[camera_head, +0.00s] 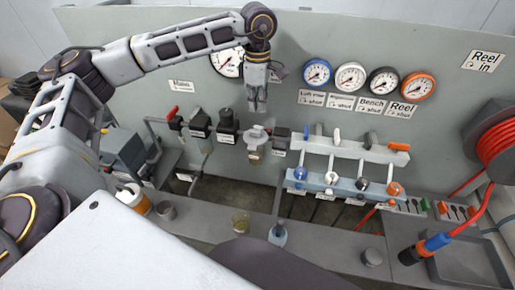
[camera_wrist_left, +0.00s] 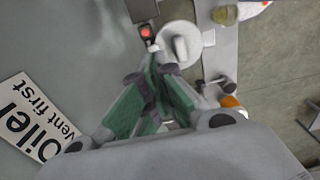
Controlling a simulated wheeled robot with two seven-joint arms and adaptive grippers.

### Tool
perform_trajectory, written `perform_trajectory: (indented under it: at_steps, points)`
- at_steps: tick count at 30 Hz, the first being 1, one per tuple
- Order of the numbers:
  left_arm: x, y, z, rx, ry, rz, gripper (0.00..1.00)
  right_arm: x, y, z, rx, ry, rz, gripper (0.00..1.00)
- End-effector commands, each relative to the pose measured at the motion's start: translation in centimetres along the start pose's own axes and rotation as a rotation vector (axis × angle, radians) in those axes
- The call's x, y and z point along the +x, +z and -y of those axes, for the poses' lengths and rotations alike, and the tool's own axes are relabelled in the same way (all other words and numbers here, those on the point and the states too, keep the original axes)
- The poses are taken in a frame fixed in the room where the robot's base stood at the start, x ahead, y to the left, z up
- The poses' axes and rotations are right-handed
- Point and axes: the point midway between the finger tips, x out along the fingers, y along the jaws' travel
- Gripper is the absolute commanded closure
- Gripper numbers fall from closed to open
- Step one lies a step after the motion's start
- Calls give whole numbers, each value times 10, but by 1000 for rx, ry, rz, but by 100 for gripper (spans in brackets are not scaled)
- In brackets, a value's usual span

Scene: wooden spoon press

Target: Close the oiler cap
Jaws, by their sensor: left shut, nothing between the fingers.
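The oiler (camera_head: 256,136) is on the grey panel's pipe line in the head view, with a pale round cap on top and a yellowish bowl (camera_head: 254,156) below. In the left wrist view the pale disc-shaped cap (camera_wrist_left: 181,45) with a raised wing shows just beyond the fingertips. I cannot tell whether the cap is seated or loose. My left gripper (camera_head: 258,106) points down above the oiler, apart from it. Its fingers (camera_wrist_left: 155,78) are together with nothing between them. My right gripper is not in view.
A label reading "Oiler vent first" (camera_wrist_left: 38,118) is on the panel. Dark filter units (camera_head: 227,126) stand left of the oiler. A valve manifold (camera_head: 345,149) is to its right, and gauges (camera_head: 317,73) are above. A jar (camera_head: 240,221) stands on the front ledge.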

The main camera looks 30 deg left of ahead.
Motion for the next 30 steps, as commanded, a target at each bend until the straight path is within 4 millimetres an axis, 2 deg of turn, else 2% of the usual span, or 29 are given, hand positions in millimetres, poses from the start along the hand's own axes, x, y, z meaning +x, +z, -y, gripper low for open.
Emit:
perform_trajectory:
  at_steps: [30]
  points:
    - [-51,0,0,0,0,0,100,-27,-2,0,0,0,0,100]
